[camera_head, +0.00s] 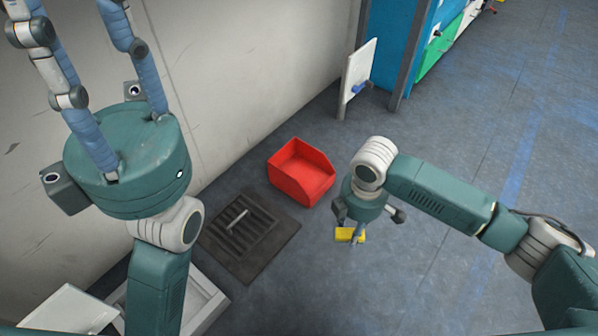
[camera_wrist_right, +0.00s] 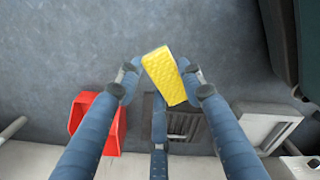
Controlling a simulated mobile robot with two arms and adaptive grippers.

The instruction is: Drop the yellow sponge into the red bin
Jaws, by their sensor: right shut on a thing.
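The yellow sponge (camera_head: 343,235) is held at the fingertips of my right gripper (camera_head: 357,226), partly hidden by them in the head view. In the right wrist view the sponge (camera_wrist_right: 170,75) sits tilted between the blue fingers of the right gripper (camera_wrist_right: 165,82). The red bin (camera_head: 305,186) stands on the floor to the upper left of the right gripper, its inside looking empty. The bin (camera_wrist_right: 113,132) also shows at lower left in the right wrist view, apart from the sponge. My left gripper (camera_head: 78,25) is raised at the upper left, fingers spread and empty.
A dark floor grate (camera_head: 272,257) lies left of the right gripper, below the bin. A pale wall (camera_head: 250,60) runs behind the bin. A white panel (camera_head: 358,72) and blue cabinet (camera_head: 389,35) stand at the back. Floor to the right is clear.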

